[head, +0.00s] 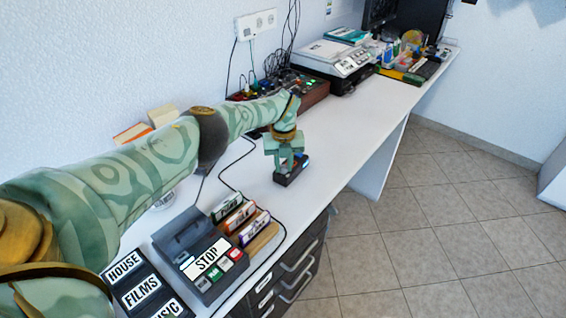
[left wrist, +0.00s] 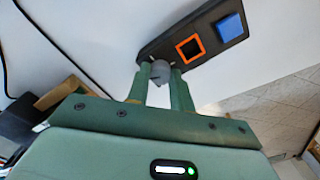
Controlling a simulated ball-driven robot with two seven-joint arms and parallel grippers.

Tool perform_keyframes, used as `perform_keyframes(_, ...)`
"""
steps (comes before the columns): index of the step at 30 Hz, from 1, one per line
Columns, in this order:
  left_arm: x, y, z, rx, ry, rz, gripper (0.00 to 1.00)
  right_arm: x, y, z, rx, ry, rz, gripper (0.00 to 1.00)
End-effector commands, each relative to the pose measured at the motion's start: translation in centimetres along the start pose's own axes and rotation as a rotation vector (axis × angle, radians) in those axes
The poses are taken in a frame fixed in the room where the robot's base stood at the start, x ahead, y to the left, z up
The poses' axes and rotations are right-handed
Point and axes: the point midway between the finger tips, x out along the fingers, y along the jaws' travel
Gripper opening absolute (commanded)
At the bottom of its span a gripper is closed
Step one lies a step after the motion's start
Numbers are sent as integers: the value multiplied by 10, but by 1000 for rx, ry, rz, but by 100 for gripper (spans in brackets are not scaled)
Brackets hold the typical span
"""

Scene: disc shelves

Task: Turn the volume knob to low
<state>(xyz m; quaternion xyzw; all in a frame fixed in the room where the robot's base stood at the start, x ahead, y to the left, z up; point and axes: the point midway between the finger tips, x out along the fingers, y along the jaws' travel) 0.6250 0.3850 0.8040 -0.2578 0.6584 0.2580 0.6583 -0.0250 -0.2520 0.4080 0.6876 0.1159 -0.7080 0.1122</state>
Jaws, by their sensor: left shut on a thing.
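The volume knob (left wrist: 161,70) is a small grey knob at one end of a dark control box (left wrist: 228,49). My left gripper (left wrist: 159,74) is shut on the knob, with one finger on each side of it. In the head view the box (head: 291,177) sits on the white desk, with my left gripper (head: 287,162) over it from above. The fingers hide the knob there, and its setting cannot be read. The box also carries an orange-framed square (left wrist: 190,49) and a blue square button (left wrist: 230,26). My right gripper is not in view.
A player with a STOP label (head: 207,262) and several labelled cartridges stand at the near end of the desk. A wooden box with cables (head: 308,92) and a printer-like machine (head: 335,62) stand farther back. The desk (head: 345,135) right of the control box is clear.

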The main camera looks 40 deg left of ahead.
Motion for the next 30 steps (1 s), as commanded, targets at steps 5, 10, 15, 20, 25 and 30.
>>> perform_keyframes(5,-1,0,0,-164,-1,0,0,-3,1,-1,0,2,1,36)
perform_keyframes(10,-1,0,0,-309,0,0,0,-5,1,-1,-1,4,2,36)
perform_keyframes(15,0,0,0,-427,0,0,0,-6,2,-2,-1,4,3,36)
perform_keyframes(20,0,0,0,-506,0,0,0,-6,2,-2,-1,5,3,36)
perform_keyframes(25,0,0,0,-558,1,0,0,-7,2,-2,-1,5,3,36)
perform_keyframes(30,0,0,0,-579,1,0,0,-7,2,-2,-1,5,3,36)
